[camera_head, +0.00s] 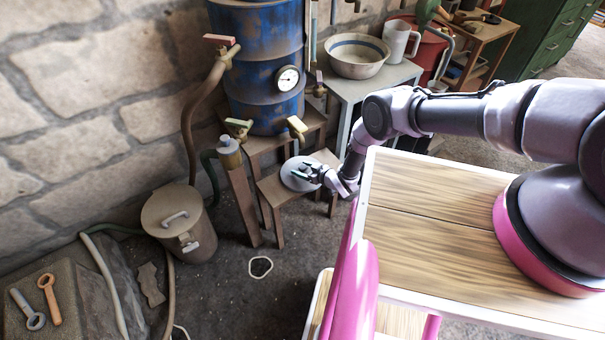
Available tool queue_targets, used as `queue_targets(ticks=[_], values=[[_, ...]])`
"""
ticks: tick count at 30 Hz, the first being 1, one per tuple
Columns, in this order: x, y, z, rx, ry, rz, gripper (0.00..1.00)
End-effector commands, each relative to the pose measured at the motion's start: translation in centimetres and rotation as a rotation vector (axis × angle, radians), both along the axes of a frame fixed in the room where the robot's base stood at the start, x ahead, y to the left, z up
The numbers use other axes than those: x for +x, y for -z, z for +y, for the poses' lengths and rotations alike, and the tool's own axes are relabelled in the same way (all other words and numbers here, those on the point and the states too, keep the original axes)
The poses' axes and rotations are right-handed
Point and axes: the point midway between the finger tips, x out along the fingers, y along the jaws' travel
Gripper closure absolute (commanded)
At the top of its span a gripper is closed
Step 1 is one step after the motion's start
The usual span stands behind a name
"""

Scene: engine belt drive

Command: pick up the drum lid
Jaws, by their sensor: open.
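A round, flat, light grey disc that looks like the drum lid (290,183) lies on a low wooden stool in front of the blue drum. My gripper (304,175) is at the right part of this disc, low over it, with its jaws open. The gripper covers part of the disc's right side. I cannot tell whether the fingers touch it. The blue drum (262,50), worn and rusty with a dial gauge, stands on a wooden stand behind the stool.
A lidded metal can (190,235) stands to the left. A grey table (395,75) with a bowl (357,56) and a white jug (400,40) is behind my arm. Floor before the stool is mostly clear.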

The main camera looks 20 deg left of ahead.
Motion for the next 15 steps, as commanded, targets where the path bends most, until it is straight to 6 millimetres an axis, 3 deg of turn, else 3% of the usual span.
queue_targets(ticks=[2, 7, 15], values=[[0.01, -0.01, -0.01, 0.000, 0.000, 0.000, 0.32], [0.00, -0.02, -0.02, 0.000, 0.000, -0.001, 0.97], [0.03, -0.07, 0.03, 0.001, 0.000, -0.002, 1.00]])
